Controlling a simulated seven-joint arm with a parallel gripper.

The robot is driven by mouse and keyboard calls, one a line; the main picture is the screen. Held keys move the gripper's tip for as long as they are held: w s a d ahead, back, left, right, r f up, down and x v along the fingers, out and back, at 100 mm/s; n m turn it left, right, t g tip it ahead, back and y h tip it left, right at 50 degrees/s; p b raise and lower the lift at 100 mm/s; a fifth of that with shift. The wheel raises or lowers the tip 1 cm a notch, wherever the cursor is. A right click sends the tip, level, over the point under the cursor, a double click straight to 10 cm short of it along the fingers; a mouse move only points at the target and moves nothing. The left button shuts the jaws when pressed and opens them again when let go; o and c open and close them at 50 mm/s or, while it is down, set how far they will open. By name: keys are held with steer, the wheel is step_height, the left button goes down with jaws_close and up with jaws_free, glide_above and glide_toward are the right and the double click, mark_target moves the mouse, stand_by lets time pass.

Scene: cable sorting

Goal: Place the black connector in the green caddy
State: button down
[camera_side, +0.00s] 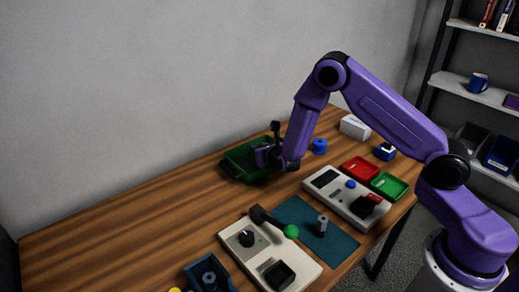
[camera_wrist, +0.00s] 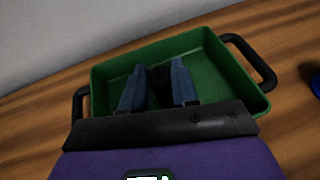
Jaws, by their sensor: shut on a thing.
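The green caddy (camera_side: 237,158) is an open box with black handles, on the back part of the wooden table. My gripper (camera_side: 266,157) is at the caddy, over its right part in the side view. In the wrist view the caddy (camera_wrist: 222,70) lies under and ahead of my gripper (camera_wrist: 158,72). The two blue-grey fingers are shut on a dark thing, the black connector (camera_wrist: 160,80), which shows between them. The connector appears over the caddy's interior. I cannot tell whether it touches the caddy floor. The rest of the caddy's visible floor is bare.
Red (camera_side: 360,168) and green (camera_side: 389,186) trays, a blue spool (camera_side: 319,146) and a white box (camera_side: 354,127) stand to the right. Two beige panels (camera_side: 325,183) (camera_side: 307,270) and a teal mat (camera_side: 340,243) lie nearer the front. The table left of the caddy is clear.

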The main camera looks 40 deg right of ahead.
steer(key=c, duration=0.9)
jaws_free()
steer(key=shift+f, duration=0.1)
steer(key=shift+o, duration=0.2)
steer(key=shift+r, duration=0.2)
steer(key=v, duration=1.2)
steer(key=shift+r, duration=0.15)
